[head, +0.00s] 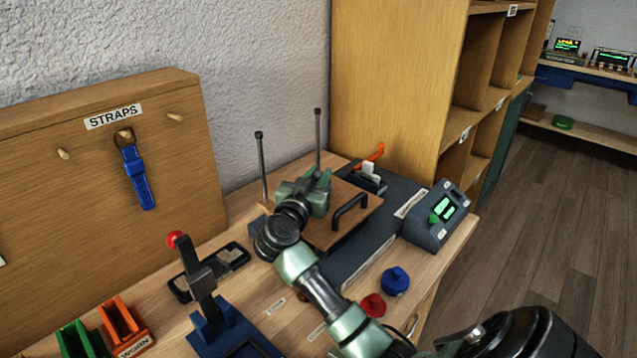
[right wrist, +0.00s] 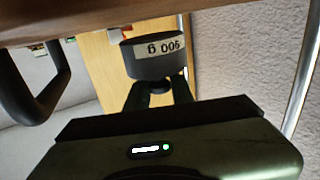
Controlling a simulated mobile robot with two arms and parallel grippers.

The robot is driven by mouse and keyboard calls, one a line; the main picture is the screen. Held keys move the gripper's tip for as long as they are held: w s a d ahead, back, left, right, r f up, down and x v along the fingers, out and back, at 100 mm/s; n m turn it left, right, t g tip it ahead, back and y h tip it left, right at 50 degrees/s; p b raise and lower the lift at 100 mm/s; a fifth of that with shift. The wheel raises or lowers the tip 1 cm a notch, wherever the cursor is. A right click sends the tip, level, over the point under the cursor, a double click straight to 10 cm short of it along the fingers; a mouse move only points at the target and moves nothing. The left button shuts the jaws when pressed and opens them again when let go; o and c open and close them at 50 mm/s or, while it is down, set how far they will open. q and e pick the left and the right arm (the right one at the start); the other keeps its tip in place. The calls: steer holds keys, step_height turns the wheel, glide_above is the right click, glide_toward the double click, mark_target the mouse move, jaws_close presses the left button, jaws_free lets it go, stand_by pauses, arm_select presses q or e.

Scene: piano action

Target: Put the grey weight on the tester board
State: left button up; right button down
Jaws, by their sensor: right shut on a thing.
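The weight (right wrist: 152,60) shows in the right wrist view as a short dark grey cylinder with an inverted white "900 g" label, between the fingers. The board (right wrist: 90,20) and its handle (right wrist: 30,90) appear upside down there. I cannot tell whether weight and board touch. In the head view the gripper hides the weight. My left gripper is out of view.
A box with a green screen (head: 437,214) stands right of the board. Blue (head: 395,281) and red (head: 373,305) knobbed pieces lie in front. A red-knobbed lever stand (head: 205,290) is at left. Posts (head: 261,165) and (head: 318,140) rise close to the gripper.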

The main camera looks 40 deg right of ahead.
steer(key=shift+f, duration=0.6)
steer(key=c, duration=1.2)
jaws_free()
steer(key=shift+f, duration=0.2)
steer(key=shift+s+a+r, duration=0.1)
steer(key=shift+a+r, duration=0.05)
steer(key=shift+a, duration=0.05)
steer(key=p+v, duration=0.7)
steer(key=v, duration=0.3)
steer(key=shift+s+a, duration=0.1)
steer(key=shift+a, duration=0.1)
steer(key=shift+s+a, duration=0.3)
steer(key=shift+a, duration=0.25)
